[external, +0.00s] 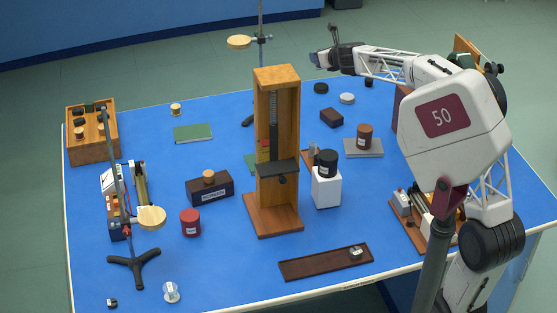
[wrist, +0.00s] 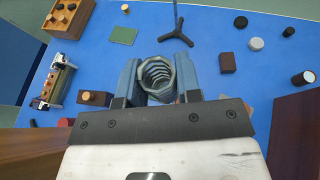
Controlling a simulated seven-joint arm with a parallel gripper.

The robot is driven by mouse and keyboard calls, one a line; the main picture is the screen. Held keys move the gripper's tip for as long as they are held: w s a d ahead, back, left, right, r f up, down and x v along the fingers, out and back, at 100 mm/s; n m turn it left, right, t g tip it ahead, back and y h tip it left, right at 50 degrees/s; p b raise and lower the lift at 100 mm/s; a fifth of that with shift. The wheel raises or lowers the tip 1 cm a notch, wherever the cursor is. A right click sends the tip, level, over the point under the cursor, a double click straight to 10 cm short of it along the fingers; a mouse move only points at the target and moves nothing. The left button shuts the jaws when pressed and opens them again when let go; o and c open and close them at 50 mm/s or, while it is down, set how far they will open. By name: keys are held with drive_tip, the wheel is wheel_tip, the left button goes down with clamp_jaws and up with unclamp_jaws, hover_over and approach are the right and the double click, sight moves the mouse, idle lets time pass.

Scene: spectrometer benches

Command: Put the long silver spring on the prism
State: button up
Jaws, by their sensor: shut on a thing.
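My gripper (wrist: 159,82) is shut on a silver-grey coil spring (wrist: 157,72), which sits between the two blue-grey fingers with its round open end showing in the wrist view. In the external view my gripper (external: 326,58) is held in the air above the far side of the blue table, and the spring is too small and dark there to make out clearly. I cannot tell for certain which thing is the prism. A small clear piece (external: 171,292) stands at the near left, and another small clear piece (external: 356,253) lies on a dark tray (external: 305,267).
A tall wooden stand (external: 277,150) rises mid-table. A ring stand (external: 132,262) stands near left, and another ring (external: 239,41) is at the back. A white block (external: 326,190) bears a black cylinder. A wooden crate (external: 92,145) is at left. Front-centre table is mostly free.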

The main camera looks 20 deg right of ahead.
drive_tip(key=s+a+r+n+g+y, duration=0.1)
drive_tip(key=s+a+r+n+y, duration=0.15)
drive_tip(key=a+r, duration=0.65)
drive_tip(key=s+a+r+n+g+y, duration=0.2)
drive_tip(key=s+a+r, duration=0.25)
drive_tip(key=a, duration=0.85)
drive_tip(key=s+a+n+g+y, duration=0.1)
drive_tip(key=s+a+n+g, duration=0.1)
drive_tip(key=s+a, duration=0.35)
drive_tip(key=s+a+n+g+y, duration=0.1)
drive_tip(key=s+a+n+y, duration=0.15)
drive_tip(key=a, duration=0.65)
drive_tip(key=s+a+f+n+g, duration=0.2)
drive_tip(key=s+a+f+g, duration=0.15)
drive_tip(key=s+f, duration=0.4)
drive_tip(key=s+a+f+n+g+y, duration=0.15)
drive_tip(key=s+a+f, duration=0.35)
drive_tip(key=f, duration=0.5)
drive_tip(key=s+a+f+n+g+h, duration=0.1)
drive_tip(key=s+a+f+n+g, duration=0.2)
drive_tip(key=s+f, duration=0.4)
drive_tip(key=s+f+n+g+h, duration=0.1)
drive_tip(key=s+f+n+g, duration=0.3)
drive_tip(key=s+f, duration=1.7)
drive_tip(key=shift+f+n+g, duration=0.15)
drive_tip(key=shift+n+g, duration=0.2)
drive_tip(key=shift+g, duration=0.45)
drive_tip(key=shift+a, duration=0.25)
